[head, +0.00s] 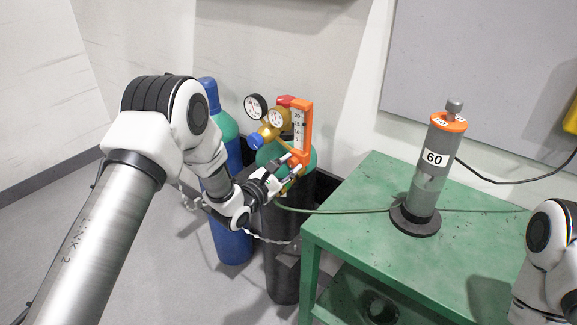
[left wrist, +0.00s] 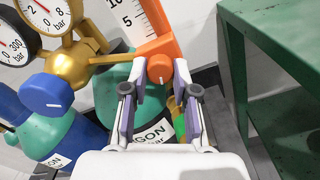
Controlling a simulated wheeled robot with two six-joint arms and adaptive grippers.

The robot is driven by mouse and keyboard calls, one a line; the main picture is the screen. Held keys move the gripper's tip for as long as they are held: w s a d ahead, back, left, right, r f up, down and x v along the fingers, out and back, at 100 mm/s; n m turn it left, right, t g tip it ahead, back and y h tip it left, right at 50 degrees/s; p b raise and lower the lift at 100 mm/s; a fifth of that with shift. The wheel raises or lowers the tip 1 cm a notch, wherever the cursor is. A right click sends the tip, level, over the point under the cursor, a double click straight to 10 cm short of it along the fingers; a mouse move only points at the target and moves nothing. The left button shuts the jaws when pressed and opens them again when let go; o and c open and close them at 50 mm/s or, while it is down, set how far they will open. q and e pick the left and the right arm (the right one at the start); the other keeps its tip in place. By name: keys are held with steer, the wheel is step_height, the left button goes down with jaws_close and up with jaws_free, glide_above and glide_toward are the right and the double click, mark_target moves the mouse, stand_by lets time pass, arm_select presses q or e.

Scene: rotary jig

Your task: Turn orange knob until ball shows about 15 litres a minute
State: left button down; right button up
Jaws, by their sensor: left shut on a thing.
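The orange knob (left wrist: 160,68) sits at the bottom of the orange flowmeter frame, with a light mark on its face. My left gripper (left wrist: 159,80) has its two fingers on either side of the knob and is shut on it. In the head view the left gripper (head: 292,168) reaches the lower end of the flowmeter (head: 307,130), and the fingers partly hide the knob. The white scale (head: 298,125) carries black numbers. In the left wrist view only the lower scale (left wrist: 130,18), with 10 and 5, shows. I cannot make out the ball. My right gripper is out of view.
A brass regulator (left wrist: 75,68) with two gauges and a blue knob (left wrist: 68,92) is close on the left. A blue cylinder (head: 232,220) and a dark cylinder (head: 283,265) stand behind. The green table (head: 345,210) at right bears a grey cylinder marked 60 (head: 428,180). A hose crosses the table.

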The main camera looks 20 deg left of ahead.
arm_select(q)
steer(key=shift+f, duration=0.15)
steer(key=c, duration=0.9)
jaws_free()
steer(key=v, duration=1.2)
